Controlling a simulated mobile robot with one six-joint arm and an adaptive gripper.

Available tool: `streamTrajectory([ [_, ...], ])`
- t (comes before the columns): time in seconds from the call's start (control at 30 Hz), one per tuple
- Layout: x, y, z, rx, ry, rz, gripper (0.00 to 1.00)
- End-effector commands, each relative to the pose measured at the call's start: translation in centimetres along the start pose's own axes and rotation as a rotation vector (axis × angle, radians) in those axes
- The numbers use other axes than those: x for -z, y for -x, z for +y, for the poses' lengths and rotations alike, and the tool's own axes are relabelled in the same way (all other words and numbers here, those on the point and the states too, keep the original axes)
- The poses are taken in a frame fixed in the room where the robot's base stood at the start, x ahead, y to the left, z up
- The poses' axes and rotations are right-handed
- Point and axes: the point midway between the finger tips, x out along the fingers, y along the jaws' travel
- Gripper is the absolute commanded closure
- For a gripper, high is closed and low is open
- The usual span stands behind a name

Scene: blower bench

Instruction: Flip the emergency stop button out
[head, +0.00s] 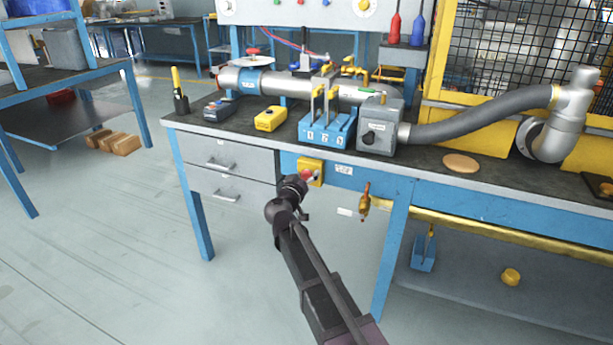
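The emergency stop (309,174) is a red button on a yellow box fixed to the blue front edge of the bench, right of the drawers. The end of my arm partly covers its left and lower side. My gripper (298,188) is right at the button's left in the head view, pointing toward the bench front. Its fingers are dark and small here, so I cannot tell whether they are open or shut, or whether they touch the button.
The bench top (440,171) carries a blue block with yellow levers (327,127), a grey box with a hose (380,125) and a yellow box (270,119). A brass fitting (364,203) hangs below the edge, right of the button. Open floor lies at the left.

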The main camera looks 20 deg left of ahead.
Motion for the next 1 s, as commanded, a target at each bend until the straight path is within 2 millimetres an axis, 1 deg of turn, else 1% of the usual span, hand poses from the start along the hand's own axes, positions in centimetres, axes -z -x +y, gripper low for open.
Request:
streamTrajectory([
  [0.03,0.0,0.0,0.0,0.000,0.000,0.000,0.43],
  [0.07,0.0,0.0,0.0,0.000,0.000,0.000,0.52],
  [0.1,0.0,0.0,0.0,0.000,0.000,0.000,0.64],
  [0.17,0.0,0.0,0.0,0.000,0.000,0.000,0.82],
  [0.2,0.0,0.0,0.0,0.000,0.000,0.000,0.94],
  [0.23,0.0,-0.1,0.0,0.000,0.000,0.000,1.00],
  [0.37,0.0,-0.1,0.0,-0.001,0.001,0.000,1.00],
  [0.57,0.0,1.6,0.1,0.000,0.001,0.000,1.00],
  [0.8,0.0,1.7,0.0,0.000,0.000,0.000,1.00],
  [0.83,0.0,1.7,0.0,0.000,0.000,-0.001,0.46],
  [0.87,0.0,1.7,0.0,0.000,0.000,-0.001,0.37],
  [0.9,0.0,1.7,0.0,0.000,0.000,-0.001,0.25],
  [0.93,0.0,1.7,0.0,0.000,0.000,0.000,0.16],
  [0.97,0.0,1.7,0.0,0.000,0.000,0.000,0.11],
  [1.0,0.0,1.7,0.0,0.000,0.000,0.000,0.11],
])
